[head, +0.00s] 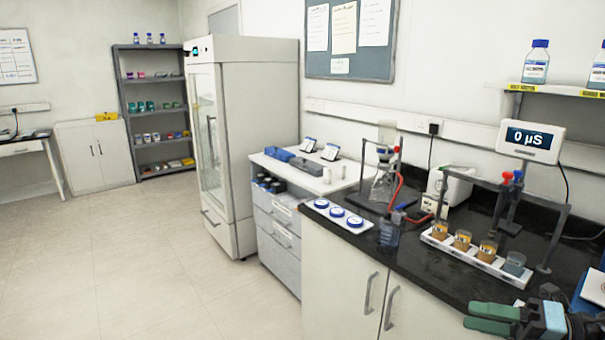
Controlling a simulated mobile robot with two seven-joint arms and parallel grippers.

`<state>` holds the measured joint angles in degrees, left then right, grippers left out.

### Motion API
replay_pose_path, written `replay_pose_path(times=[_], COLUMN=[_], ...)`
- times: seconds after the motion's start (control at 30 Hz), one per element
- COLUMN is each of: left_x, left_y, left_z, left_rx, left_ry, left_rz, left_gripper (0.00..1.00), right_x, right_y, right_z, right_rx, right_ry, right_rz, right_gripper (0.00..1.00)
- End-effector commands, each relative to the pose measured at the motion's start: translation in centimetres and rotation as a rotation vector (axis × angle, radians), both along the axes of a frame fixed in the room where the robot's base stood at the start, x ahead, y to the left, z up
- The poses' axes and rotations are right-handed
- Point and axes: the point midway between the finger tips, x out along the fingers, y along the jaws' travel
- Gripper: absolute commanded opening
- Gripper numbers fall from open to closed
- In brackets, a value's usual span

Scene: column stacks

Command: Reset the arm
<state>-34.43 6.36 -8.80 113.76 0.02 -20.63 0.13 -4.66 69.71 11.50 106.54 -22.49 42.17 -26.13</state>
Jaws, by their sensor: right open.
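My right gripper (472,317) shows at the bottom right corner, with two green fingers pointing left. The fingers are apart with nothing between them. It is in front of the black countertop (435,272), near the counter's front edge, and apart from the objects on it. The rest of my right arm is cut off by the frame's edge. My left gripper is not in view.
A white tray (437,243) with several beakers stands behind the gripper, below a metal stand (558,237). A flask (385,187) on a stand and a white plate with blue-lidded dishes (337,214) are farther left. Open floor (140,260) lies left.

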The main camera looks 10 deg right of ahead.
Motion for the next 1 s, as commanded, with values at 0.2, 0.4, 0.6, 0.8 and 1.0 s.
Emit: replay_pose_path(times=[0.2,0.4,0.6,0.8,1.0], left_x=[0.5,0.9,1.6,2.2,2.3], left_y=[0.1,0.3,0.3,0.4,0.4], left_z=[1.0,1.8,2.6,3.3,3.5], left_rx=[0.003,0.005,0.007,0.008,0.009], left_ry=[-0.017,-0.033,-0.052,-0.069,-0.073], left_rz=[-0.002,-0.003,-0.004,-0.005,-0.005], left_gripper=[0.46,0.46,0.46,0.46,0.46], right_x=[-2.4,-7.2,-14.3,-21.3,-24.8], right_y=[0.3,2.3,7.0,13.5,17.3], right_z=[-9.6,-18.9,-27.2,-32.1,-33.6], right_rx=[0.403,0.740,1.052,1.294,1.401], right_ry=[0.316,0.644,0.998,1.318,1.480], right_rz=[-0.340,-0.649,-0.954,-1.201,-1.317], right_gripper=[0.47,0.47,0.47,0.47,0.47])
